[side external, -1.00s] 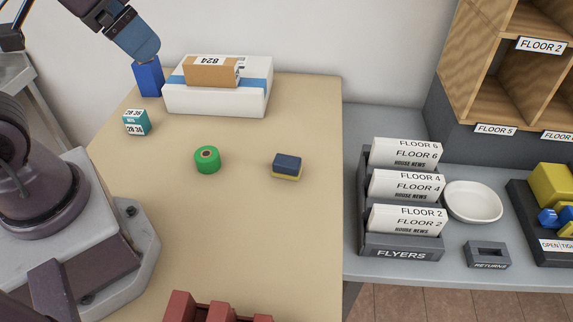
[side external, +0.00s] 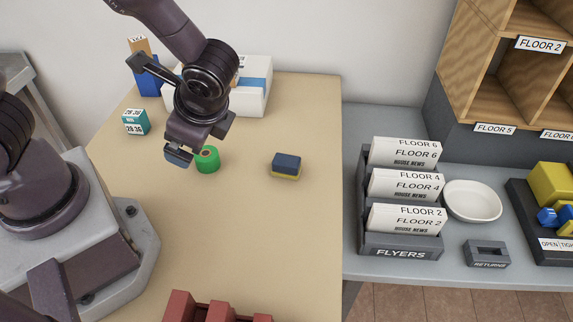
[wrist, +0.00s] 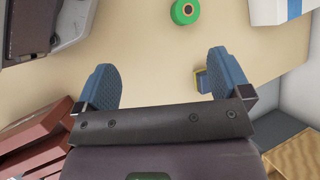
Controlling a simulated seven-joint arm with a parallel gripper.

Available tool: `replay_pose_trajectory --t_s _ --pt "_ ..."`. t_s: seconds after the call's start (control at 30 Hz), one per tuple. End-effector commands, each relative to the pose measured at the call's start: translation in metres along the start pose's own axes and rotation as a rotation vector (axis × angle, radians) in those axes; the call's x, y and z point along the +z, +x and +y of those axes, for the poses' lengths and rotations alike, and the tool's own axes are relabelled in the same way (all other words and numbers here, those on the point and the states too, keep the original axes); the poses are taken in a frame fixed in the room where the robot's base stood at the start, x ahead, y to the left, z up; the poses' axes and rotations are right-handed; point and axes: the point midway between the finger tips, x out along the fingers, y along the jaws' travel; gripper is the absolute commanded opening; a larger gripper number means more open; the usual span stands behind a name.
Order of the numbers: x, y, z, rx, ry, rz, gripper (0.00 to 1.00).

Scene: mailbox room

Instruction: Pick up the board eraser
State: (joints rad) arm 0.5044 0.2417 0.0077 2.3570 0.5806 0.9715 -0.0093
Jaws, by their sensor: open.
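The board eraser (side external: 286,165), a small block with a dark blue top and yellow underside, lies on the tan table right of the green tape roll. In the wrist view its yellow edge (wrist: 202,80) shows beside the right finger, which hides part of it. My gripper (side external: 201,146) is open and empty, above the table by the green roll and left of the eraser. In the wrist view the space between the fingers of my gripper (wrist: 162,72) shows bare table.
The green roll (side external: 208,160) is close to my gripper in the picture. A teal box (side external: 136,122), a blue holder (side external: 150,88) and a white box (side external: 252,98) stand farther back. A red rack (side external: 180,306) is at the front. Table around the eraser is clear.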

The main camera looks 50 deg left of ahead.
Motion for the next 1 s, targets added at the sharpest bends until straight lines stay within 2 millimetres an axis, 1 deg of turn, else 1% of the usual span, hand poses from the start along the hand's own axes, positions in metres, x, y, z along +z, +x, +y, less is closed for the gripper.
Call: replay_pose_trajectory --t_s 0.03,0.17,0.27,0.3,0.37,0.4,0.5,0.57,0.63,0.7,0.77,0.87,1.0 --pt "-0.010 0.012 0.003 -0.057 0.109 -0.063 0.96" --pt "-0.036 0.037 0.003 -0.234 0.385 -0.193 0.96" --pt "-0.061 0.057 0.004 -0.387 0.609 -0.276 0.96" --pt "-0.072 0.064 0.005 -0.452 0.700 -0.305 0.96" --pt "-0.090 0.074 0.007 -0.551 0.834 -0.338 0.96" --pt "-0.102 0.081 0.008 -0.619 0.920 -0.355 0.96" --pt "-0.131 0.089 0.008 -0.769 1.084 -0.365 0.96" --pt "-0.144 0.086 0.005 -0.837 1.131 -0.353 0.96" --pt "-0.156 0.078 0.000 -0.903 1.156 -0.332 0.96" --pt "-0.163 0.073 -0.002 -0.942 1.173 -0.321 0.96" --pt "-0.166 0.074 -0.006 -0.958 1.180 -0.319 0.96" --pt "-0.169 0.082 -0.018 -0.961 1.177 -0.323 0.96" --pt "-0.176 0.098 -0.039 -0.959 1.176 -0.323 0.96"
